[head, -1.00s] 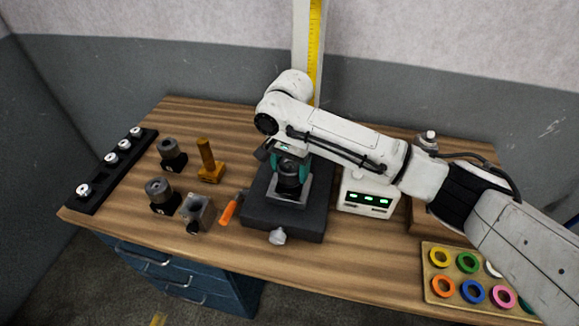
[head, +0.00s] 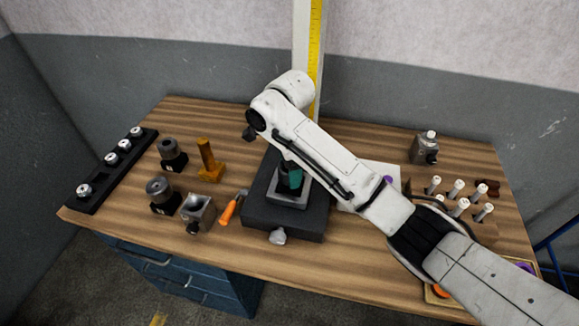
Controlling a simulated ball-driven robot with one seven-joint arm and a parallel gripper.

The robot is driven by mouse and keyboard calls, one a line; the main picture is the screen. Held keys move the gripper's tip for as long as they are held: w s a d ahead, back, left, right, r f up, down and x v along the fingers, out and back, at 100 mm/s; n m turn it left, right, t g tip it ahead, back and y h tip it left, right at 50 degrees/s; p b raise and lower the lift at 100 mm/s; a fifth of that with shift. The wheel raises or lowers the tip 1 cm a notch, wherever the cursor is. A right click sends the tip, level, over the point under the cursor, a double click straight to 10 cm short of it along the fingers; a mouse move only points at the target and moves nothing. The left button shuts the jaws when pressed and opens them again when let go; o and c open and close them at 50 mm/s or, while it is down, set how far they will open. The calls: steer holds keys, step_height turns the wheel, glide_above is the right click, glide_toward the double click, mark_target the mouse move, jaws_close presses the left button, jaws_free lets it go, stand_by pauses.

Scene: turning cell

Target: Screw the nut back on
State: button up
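My gripper (head: 291,177) points down over the dark square fixture (head: 258,212) in the middle of the bench. One teal finger shows at the dark part in the fixture's raised square seat (head: 288,203). My wrist and forearm hide the other finger, so I cannot tell whether the gripper is open or shut. I cannot make out a nut at the fingers; that spot is small and partly covered. A silver knob (head: 278,236) sits at the fixture's front.
Left of the fixture are an orange-handled tool (head: 228,211), a grey block (head: 198,212), an amber post (head: 206,160), two grey cylinders and a black rail (head: 118,168) with silver pieces.

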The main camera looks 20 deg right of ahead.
steer(key=shift+d+r+m, duration=0.15)
steer(key=shift+d+m, duration=0.15)
steer(key=shift+m, duration=0.2)
steer(key=shift+a+m, duration=0.1)
steer(key=shift+m, duration=1)
steer(key=o, duration=1)
steer(key=shift+d, duration=0.25)
steer(key=shift+o, duration=1.1)
steer(key=shift+a, duration=0.2)
